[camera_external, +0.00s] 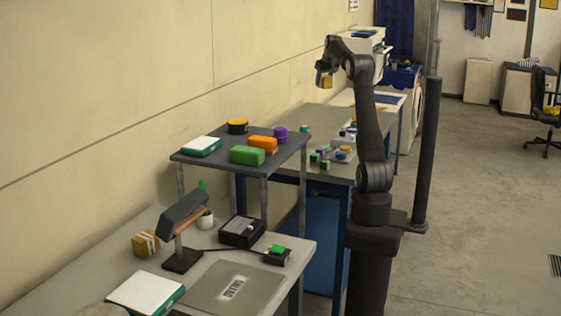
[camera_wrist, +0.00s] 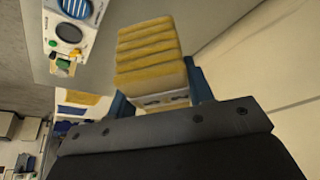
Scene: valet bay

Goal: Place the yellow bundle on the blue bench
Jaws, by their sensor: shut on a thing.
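A yellow bundle (camera_wrist: 148,50) with ridged, folded layers and a pale lower part is held between the blue fingers of my gripper (camera_wrist: 160,90) in the wrist view. In the external view my gripper (camera_external: 323,76) is raised high at the back, with the yellow bundle (camera_external: 327,82) small between its fingers. The bundle is in the air, apart from any surface. The bench with blue cabinet sides (camera_external: 322,222) and a grey top (camera_external: 322,118) stands below my gripper, beside my arm.
Several small coloured blocks and pots stand on the bench's near right part. A raised dark shelf (camera_external: 218,163) in front holds green, orange and purple items. The front table (camera_external: 205,304) has a lamp (camera_external: 184,215) and a strapped yellow block (camera_external: 146,243). A wall runs along the left.

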